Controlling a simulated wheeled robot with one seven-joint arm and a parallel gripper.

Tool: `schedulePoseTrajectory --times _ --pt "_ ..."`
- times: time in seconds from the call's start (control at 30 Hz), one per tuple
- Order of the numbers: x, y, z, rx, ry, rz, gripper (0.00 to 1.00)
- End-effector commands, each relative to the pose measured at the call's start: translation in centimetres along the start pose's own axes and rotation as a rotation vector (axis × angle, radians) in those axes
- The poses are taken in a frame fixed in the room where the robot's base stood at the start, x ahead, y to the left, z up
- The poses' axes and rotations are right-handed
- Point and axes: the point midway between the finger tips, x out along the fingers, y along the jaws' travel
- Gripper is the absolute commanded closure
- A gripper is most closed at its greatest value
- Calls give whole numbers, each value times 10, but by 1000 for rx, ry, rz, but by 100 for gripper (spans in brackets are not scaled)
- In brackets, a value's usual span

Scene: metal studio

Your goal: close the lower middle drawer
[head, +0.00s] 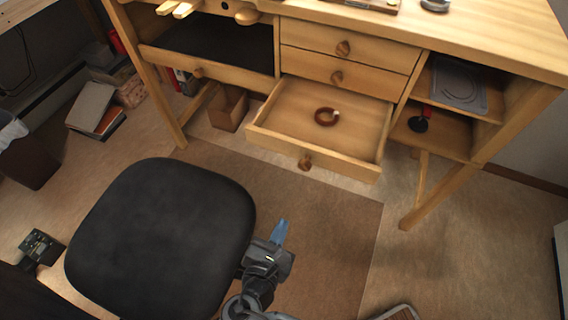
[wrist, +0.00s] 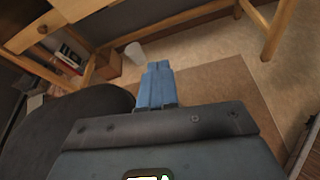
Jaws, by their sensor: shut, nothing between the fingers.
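The lower middle drawer (head: 284,140) of the wooden workbench is pulled out, with a round wooden knob (head: 305,163) on its front. A brown ring-shaped object (head: 326,117) lies inside it. My gripper (head: 280,230), with blue fingers, is low in front of the bench, right of the black seat and apart from the drawer. In the wrist view the blue fingers (wrist: 157,72) are together and empty, pointing toward the floor under the bench.
A black stool seat (head: 160,240) stands left of my gripper. Two shut drawers (head: 345,45) sit above the open one. Right of them is an open shelf (head: 440,135). A wooden bin (head: 229,110) stands under the bench.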

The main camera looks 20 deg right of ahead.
Motion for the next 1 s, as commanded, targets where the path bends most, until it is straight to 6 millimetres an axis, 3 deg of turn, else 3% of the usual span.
schedulePoseTrajectory --times 0.03,0.1,0.3,0.53,1.0 --pt "2 19 6 -48 -77 2 100" --pt "1 37 19 -108 -172 -8 100" --pt "-6 64 42 -186 -321 -36 100" --pt "10 65 52 -192 -336 -43 100" --pt "94 64 81 -190 -333 -43 100"
